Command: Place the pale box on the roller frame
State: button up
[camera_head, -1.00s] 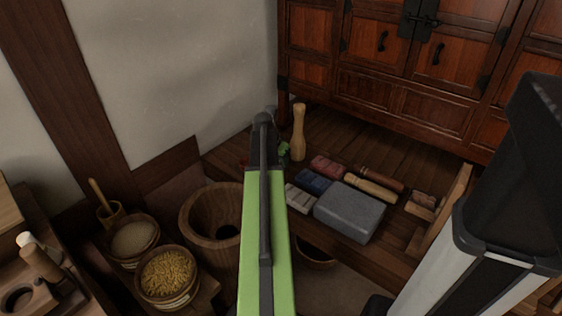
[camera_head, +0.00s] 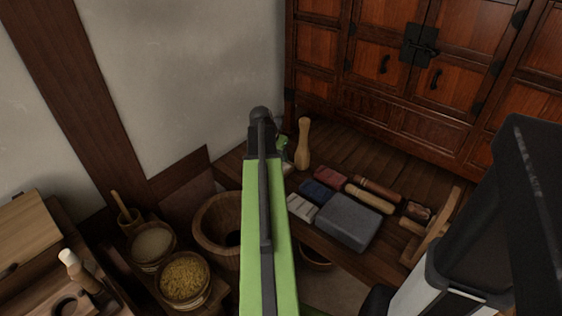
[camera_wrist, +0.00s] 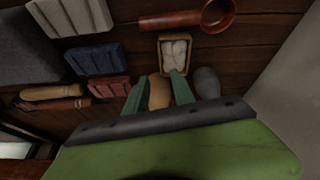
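A small pale box (camera_wrist: 163,43) with white lumps in it lies on the plank floor in the wrist view, just beyond my fingertips. The arm hides it in the head view. My gripper (camera_wrist: 157,84) is open, its two green fingers apart. A tan rounded thing (camera_wrist: 159,94) shows between the fingers; I cannot tell whether they touch it. In the head view only a bit of my gripper (camera_head: 283,149) shows past the arm. A wooden frame with short rounded pieces (camera_head: 436,228), which seems to be the roller frame, stands at the right of the planks.
A grey block (camera_head: 348,220), a red block (camera_head: 330,177), a blue block (camera_head: 316,192) and pale strips (camera_head: 301,207) lie on the planks. A wooden pestle-shaped thing (camera_head: 303,146) stands behind them. A tub (camera_head: 212,218) and grain bowls stand left. A cabinet (camera_head: 400,90) closes the back.

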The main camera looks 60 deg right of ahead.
notch_tip(320, 180, up, 4)
jog(key=a+n+p, duration=0.2)
jog(key=n+p, duration=0.2)
jog(key=n, duration=3)
jog(key=b+x, duration=0.3)
jog(key=x, duration=0.1)
jog(key=b+x, duration=0.3)
jog(key=b, duration=0.1)
jog(key=b+x, duration=0.4)
jog(key=shift+w+a+f, duration=0.1)
jog(key=shift+w+f, duration=0.05)
jog(key=shift+f, duration=0.35)
